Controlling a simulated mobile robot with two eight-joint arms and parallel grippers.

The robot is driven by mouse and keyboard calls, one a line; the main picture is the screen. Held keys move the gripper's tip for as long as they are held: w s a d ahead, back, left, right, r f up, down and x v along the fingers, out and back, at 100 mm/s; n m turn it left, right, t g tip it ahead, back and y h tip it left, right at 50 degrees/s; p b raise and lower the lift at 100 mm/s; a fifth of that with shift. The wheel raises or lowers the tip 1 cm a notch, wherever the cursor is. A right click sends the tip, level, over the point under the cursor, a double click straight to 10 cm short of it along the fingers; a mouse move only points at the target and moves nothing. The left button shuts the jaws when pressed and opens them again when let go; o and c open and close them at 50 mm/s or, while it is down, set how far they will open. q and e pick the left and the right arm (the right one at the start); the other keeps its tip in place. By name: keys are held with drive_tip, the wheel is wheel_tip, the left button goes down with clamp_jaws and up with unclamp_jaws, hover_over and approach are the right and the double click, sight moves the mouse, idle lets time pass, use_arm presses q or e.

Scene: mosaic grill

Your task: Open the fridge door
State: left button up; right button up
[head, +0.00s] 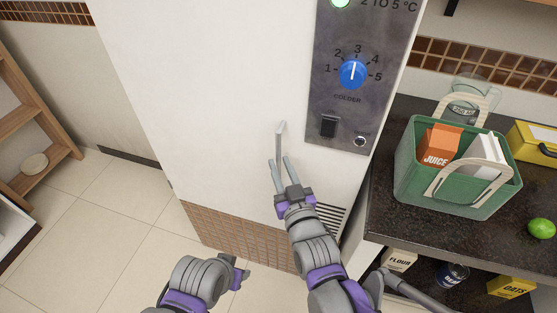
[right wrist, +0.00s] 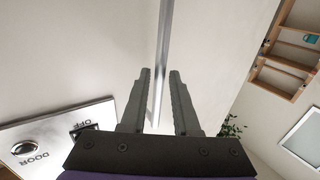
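The white fridge (head: 200,100) fills the middle of the head view, and its door looks shut. A thin grey upright handle (head: 281,138) stands on its front; in the right wrist view the handle (right wrist: 164,35) runs down between my fingers. My right gripper (head: 278,161) is at the handle's lower end. In the right wrist view its two fingers (right wrist: 161,76) are apart, one on each side of the bar, with gaps showing. My left gripper (head: 241,273) is low in the head view, away from the fridge handle; its fingers are too small to judge.
A control panel (head: 357,85) with a blue dial (head: 353,74) is right of the handle. A dark counter (head: 390,215) on the right holds a green crate (head: 430,190) and a lime (head: 541,228). Wooden shelves (head: 30,110) stand far left. The tiled floor (head: 110,210) between is clear.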

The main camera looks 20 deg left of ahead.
drive_tip(key=shift+x, duration=1.25)
clamp_jaws()
idle(0.5)
